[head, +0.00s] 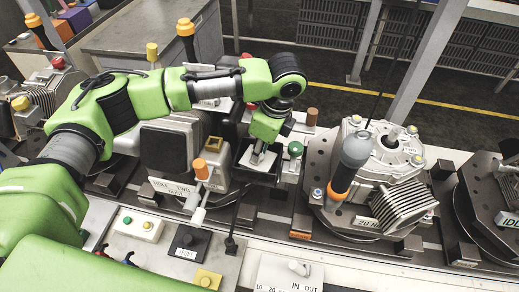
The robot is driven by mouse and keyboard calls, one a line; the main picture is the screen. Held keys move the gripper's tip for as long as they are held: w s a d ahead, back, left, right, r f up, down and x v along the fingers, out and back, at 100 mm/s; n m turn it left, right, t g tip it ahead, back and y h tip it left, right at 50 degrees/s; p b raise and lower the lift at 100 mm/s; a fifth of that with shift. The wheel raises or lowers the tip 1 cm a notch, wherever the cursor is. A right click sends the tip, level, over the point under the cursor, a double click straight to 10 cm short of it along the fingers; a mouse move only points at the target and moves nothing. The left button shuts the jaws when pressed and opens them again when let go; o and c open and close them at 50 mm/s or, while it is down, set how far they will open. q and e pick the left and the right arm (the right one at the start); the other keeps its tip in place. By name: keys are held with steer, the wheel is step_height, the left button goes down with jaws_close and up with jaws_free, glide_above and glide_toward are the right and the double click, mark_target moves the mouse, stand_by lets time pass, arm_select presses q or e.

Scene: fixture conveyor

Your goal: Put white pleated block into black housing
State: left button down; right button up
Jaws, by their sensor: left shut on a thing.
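My left arm reaches in from the left, and its gripper (261,147) points down over the black housing (246,170), a dark open box among the fixtures at the centre. The gripper is shut on the white pleated block (258,159), a small pale piece at its fingertips. The block shows at the housing's opening; how deep it sits and whether it touches the walls I cannot tell. The fingers are partly hidden by the green wrist. My right gripper is not in view.
A grey gearbox (378,150) with a finned motor (403,205) stands right of the housing, with an orange-tipped tool (350,165) upright before it. Left is a fixture with an orange knob (200,167). A green knob (295,149) stands close right. Control boxes line the front.

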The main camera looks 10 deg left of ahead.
mark_target(268, 162)
arm_select(q)
steer(key=shift+f, duration=0.2)
steer(key=c, duration=1.7)
jaws_free()
steer(key=v, duration=1.2)
